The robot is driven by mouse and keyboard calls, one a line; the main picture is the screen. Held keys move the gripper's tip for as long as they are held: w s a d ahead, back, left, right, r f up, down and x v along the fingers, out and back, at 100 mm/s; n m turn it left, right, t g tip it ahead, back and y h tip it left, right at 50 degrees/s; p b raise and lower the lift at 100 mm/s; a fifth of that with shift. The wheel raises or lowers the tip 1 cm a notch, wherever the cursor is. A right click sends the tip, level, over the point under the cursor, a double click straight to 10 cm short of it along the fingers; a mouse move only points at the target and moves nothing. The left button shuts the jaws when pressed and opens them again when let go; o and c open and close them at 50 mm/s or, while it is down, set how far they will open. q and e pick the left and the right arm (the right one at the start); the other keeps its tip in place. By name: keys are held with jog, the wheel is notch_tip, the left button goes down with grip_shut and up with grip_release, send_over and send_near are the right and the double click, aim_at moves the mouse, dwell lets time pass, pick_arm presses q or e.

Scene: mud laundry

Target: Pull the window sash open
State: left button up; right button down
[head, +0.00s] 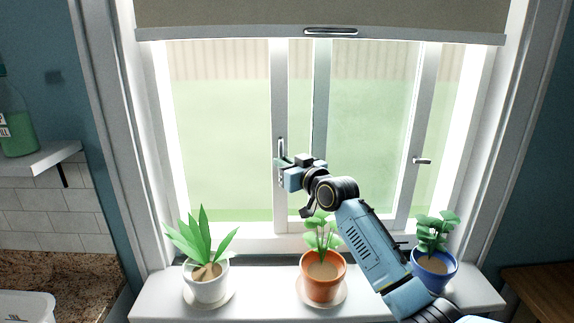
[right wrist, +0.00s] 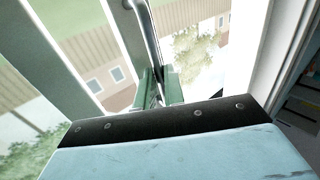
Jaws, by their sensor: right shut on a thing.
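The window has a white-framed left sash (head: 279,95) with a tall metal handle (head: 281,146) on its upright edge. My right gripper (head: 283,163) is at that handle, its arm reaching up from the lower right. In the right wrist view the handle (right wrist: 147,32) runs down between the two green fingers of my right gripper (right wrist: 159,88), which are shut on it. I cannot tell from these views whether the sash stands ajar. My left gripper is not in view.
On the sill (head: 260,285) stand a white pot (head: 207,286), a terracotta pot (head: 323,284) under my right arm, and a blue pot (head: 433,271) beside it, all with plants. A second handle (head: 422,161) is on the right. A blind (head: 240,15) covers the window top.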

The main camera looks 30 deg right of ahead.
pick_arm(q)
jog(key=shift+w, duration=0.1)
pick_arm(e)
jog(key=shift+d, duration=0.15)
jog(key=c, duration=1.8)
grip_release()
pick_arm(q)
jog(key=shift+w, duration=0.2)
pick_arm(e)
jog(key=shift+o, duration=0.2)
jog(key=shift+s, duration=0.1)
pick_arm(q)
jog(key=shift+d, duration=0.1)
pick_arm(e)
jog(key=shift+s, duration=0.1)
